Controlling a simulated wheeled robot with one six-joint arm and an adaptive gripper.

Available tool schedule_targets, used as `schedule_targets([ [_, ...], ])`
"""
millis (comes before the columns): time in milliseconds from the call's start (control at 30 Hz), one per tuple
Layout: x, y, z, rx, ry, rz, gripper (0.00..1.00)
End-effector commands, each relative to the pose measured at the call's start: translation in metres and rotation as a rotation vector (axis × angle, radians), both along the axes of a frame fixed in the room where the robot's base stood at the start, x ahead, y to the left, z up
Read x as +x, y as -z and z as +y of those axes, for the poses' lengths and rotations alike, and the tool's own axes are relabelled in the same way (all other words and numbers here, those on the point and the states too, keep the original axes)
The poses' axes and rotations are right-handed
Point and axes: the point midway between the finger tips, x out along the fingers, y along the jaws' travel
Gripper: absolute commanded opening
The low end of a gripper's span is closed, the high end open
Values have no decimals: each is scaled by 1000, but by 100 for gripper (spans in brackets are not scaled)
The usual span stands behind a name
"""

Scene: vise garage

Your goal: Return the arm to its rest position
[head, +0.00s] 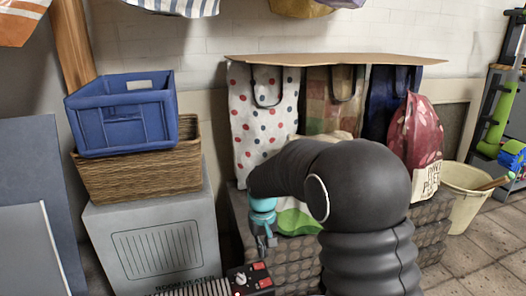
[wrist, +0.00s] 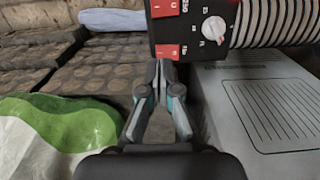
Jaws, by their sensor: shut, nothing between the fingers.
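My gripper (head: 268,241) hangs below the end of my dark arm in the head view, in front of the brown blocks. In the wrist view my gripper (wrist: 160,72) has its fingertips together with nothing between them. The fingertips overlap the lower edge of a black control panel (wrist: 197,38) with red switches and a white knob; I cannot tell whether they touch it. The panel also shows at the bottom of the head view (head: 247,284). My arm hides part of the blocks and bags behind it.
A grey room heater (head: 155,245) stands at left, with a wicker basket (head: 140,178) and blue crate (head: 122,122) stacked on it. Dark brown blocks (head: 295,263) carry a green-and-white bag (wrist: 50,135) and tote bags (head: 262,110). A cream bucket (head: 462,200) stands right.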

Motion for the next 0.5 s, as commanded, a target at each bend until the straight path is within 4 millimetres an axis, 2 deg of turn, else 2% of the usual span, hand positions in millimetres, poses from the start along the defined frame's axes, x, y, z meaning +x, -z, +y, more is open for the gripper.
schedule_targets([
  [67, -19, 6, -6, -8, -3, 24, 0],
  [167, -41, -6, -17, -6, 2, 20, 0],
  [500, -113, -71, -67, 17, 56, -61, 0],
])
